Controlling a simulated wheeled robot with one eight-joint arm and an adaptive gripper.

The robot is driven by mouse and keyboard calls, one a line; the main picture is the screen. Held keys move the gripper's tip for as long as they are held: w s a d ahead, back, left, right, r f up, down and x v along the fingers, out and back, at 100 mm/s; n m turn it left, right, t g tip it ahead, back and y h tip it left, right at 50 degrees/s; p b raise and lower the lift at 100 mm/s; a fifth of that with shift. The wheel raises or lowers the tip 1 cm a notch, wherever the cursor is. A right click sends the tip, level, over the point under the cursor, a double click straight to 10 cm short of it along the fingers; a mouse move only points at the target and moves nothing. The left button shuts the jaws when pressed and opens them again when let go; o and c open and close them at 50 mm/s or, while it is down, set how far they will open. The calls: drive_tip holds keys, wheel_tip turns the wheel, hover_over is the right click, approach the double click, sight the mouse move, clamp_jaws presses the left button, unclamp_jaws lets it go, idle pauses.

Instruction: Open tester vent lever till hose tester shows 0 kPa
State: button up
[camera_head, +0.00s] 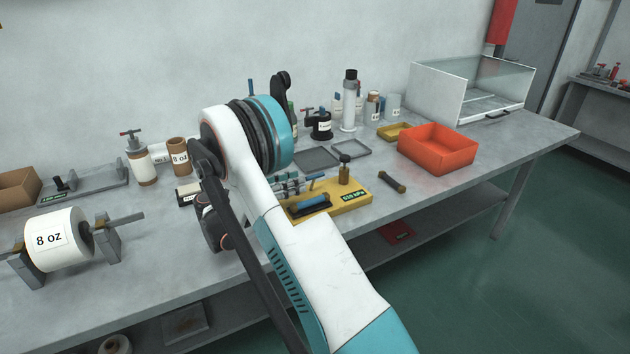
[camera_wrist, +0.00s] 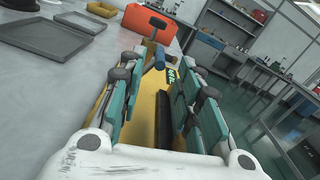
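The hose tester is a yellow base (camera_head: 357,200) on the bench, with a green display (camera_head: 348,196) that shows a kPa reading too small to read surely. A blue-tipped lever (camera_head: 315,177) and a brass-coloured upright fitting (camera_head: 344,172) stand at its back. A dark hose piece with a blue part (camera_head: 310,203) lies on the base. My gripper (camera_wrist: 158,64) is open over the tester, its teal fingers apart on either side. In the wrist view the blue lever end (camera_wrist: 157,56) shows between and beyond the fingertips; contact cannot be told. The arm hides part of the gripper in the head view.
An orange bin (camera_head: 438,150) stands behind the tester to the right. A short dark cylinder with brass ends (camera_head: 391,182) lies right of it. Grey trays (camera_head: 316,158), bottles and a black stand (camera_head: 320,125) are behind. The bench front at right is clear.

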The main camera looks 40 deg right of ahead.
sight(315, 176)
drive_tip(key=b+x, duration=0.2)
drive_tip(key=x, duration=0.5)
drive_tip(key=shift+d, duration=0.2)
clamp_jaws()
